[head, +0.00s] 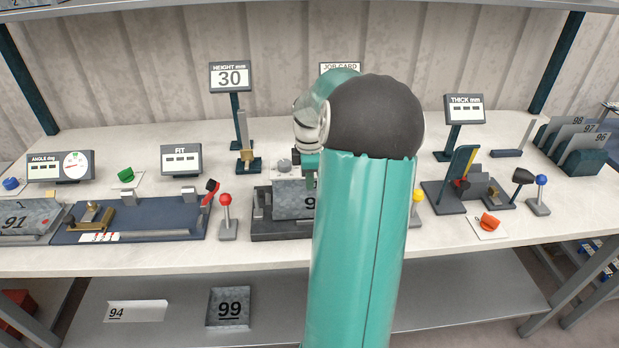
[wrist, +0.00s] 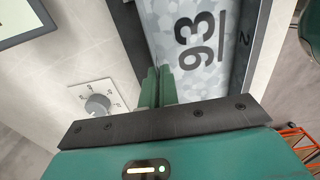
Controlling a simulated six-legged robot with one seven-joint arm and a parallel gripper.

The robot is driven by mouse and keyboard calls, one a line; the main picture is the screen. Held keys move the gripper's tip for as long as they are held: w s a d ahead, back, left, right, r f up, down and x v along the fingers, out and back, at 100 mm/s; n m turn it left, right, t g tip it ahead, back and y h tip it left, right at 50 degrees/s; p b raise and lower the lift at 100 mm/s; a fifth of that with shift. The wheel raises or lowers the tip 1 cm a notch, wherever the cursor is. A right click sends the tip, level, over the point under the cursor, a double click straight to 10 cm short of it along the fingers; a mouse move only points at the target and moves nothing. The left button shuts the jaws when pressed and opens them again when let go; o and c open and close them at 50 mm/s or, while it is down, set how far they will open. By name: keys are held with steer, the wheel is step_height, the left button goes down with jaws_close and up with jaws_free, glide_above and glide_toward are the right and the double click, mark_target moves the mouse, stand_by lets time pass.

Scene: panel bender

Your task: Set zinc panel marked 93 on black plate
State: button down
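The zinc panel marked 93 (wrist: 212,55) is a mottled grey sheet that fills the upper middle of the wrist view. In the head view the panel (head: 291,203) is partly hidden by my arm; only its 9 shows. My gripper (wrist: 158,75) has its two green fingers close together at the panel's edge and appears shut on it. In the head view the gripper (head: 310,180) comes down at the panel's top side. The black plate (head: 268,229) is under and in front of the panel. I cannot tell whether the panel rests fully on it.
A red-knobbed lever (head: 226,217) stands left of the plate. A fixture with a black-knobbed handle (head: 130,222) and panel 91 (head: 25,217) are further left. A thickness gauge (head: 455,185) is at right.

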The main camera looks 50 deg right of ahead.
steer(key=c, duration=1.6)
jaws_free()
step_height(320, 180, up, 14)
steer(key=shift+f, duration=0.15)
steer(key=shift+s, duration=0.1)
